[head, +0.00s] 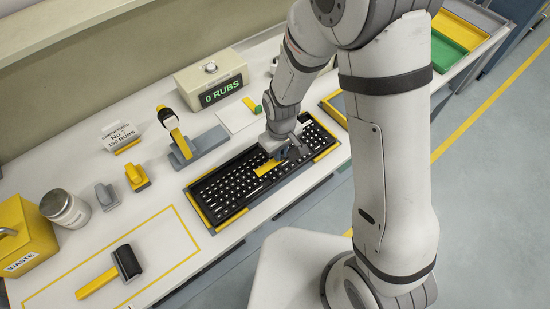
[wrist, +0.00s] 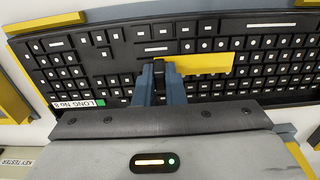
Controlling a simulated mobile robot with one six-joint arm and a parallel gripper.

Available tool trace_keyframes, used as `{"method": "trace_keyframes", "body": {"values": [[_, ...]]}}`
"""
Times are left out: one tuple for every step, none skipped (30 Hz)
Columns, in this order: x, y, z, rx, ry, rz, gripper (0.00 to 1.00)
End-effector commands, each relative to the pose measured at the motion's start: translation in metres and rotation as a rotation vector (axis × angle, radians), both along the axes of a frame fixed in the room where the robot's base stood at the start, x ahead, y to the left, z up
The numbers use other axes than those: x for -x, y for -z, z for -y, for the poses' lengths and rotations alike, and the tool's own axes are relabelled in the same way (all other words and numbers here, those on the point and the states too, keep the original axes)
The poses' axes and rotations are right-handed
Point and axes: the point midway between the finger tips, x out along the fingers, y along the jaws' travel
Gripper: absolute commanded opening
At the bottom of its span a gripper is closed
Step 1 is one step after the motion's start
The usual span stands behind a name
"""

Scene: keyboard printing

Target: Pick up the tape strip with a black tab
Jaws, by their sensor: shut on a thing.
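The tape strip (wrist: 205,64) is yellow and lies over the keys of the black keyboard (wrist: 110,37), reaching to the right from my gripper in the wrist view. Its black tab (wrist: 167,69) is between the blue fingers of my gripper (wrist: 161,68), which is shut on it. In the head view the yellow strip (head: 267,168) shows beside my gripper (head: 284,155) over the keyboard (head: 222,193). I cannot tell whether the strip touches the keys.
A tape dispenser (head: 200,147) stands behind the keyboard, left of a counter box reading 0 RUBS (head: 211,80). A black roller (head: 126,262) with a yellow handle lies front left, inside a yellow outline. A yellow waste bin (head: 22,236) stands far left.

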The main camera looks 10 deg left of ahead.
Motion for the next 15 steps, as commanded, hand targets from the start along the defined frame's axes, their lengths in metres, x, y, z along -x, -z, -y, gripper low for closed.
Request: {"method": "trace_keyframes", "body": {"values": [[0.0,-0.0001,-0.0001,0.0,0.0,0.0,0.0],[0.0,-0.0001,-0.0001,0.0,0.0,0.0,0.0],[0.0,-0.0001,-0.0001,0.0,0.0,0.0,0.0],[0.0,-0.0001,-0.0001,0.0,0.0,0.0,0.0],[0.0,-0.0001,-0.0001,0.0,0.0,0.0,0.0],[0.0001,-0.0001,-0.0002,0.0,0.0,0.0,0.0],[0.0,-0.0002,-0.0003,0.0,0.0,0.0,0.0],[0.0,-0.0002,-0.0003,0.0,-0.001,0.0,0.0],[0.0,-0.0001,-0.0003,0.0,-0.001,0.0,0.0],[0.0001,-0.0001,-0.0003,0.0,-0.001,0.0,0.0],[0.0001,-0.0002,-0.0003,0.0,-0.001,0.0,0.0],[0.0,-0.0006,-0.0004,-0.001,-0.001,0.001,0.0],[0.0,-0.0013,-0.0005,-0.001,-0.001,0.001,0.0],[-0.0001,-0.0025,-0.0006,-0.001,-0.001,0.001,0.0],[-0.0003,-0.0049,-0.0007,-0.002,-0.001,0.001,0.0]]}}
